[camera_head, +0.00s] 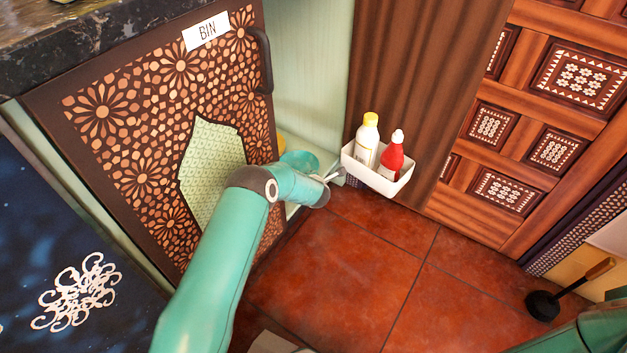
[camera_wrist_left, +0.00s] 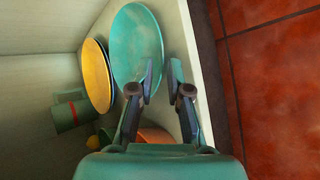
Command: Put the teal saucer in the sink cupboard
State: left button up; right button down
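The teal saucer (camera_wrist_left: 137,40) is in the left wrist view, inside a pale-walled cupboard space, near the outer edge of its floor. In the head view it shows partly behind my left forearm (camera_head: 300,159). My left gripper (camera_head: 330,174) reaches in past the edge of the BIN panel. In the wrist view its fingers (camera_wrist_left: 162,78) are apart; the left finger overlaps the saucer's lower right part, and the right finger is clear of it. I cannot tell whether the left finger touches it. The cupboard's floor edge (camera_wrist_left: 203,70) borders the red tiles. My right gripper is out of view.
A yellow plate (camera_wrist_left: 97,75), a green mug (camera_wrist_left: 64,113) and an orange item (camera_wrist_left: 155,134) are beside the saucer. A white caddy (camera_head: 378,177) with two bottles hangs on the brown door close to my gripper. The BIN panel (camera_head: 95,135) is left.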

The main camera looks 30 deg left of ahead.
pick_arm(q)
jog(key=p+v, duration=0.3)
jog(key=v, duration=0.5)
jog(key=shift+s+r, duration=0.25)
jog(key=shift+d, duration=0.1)
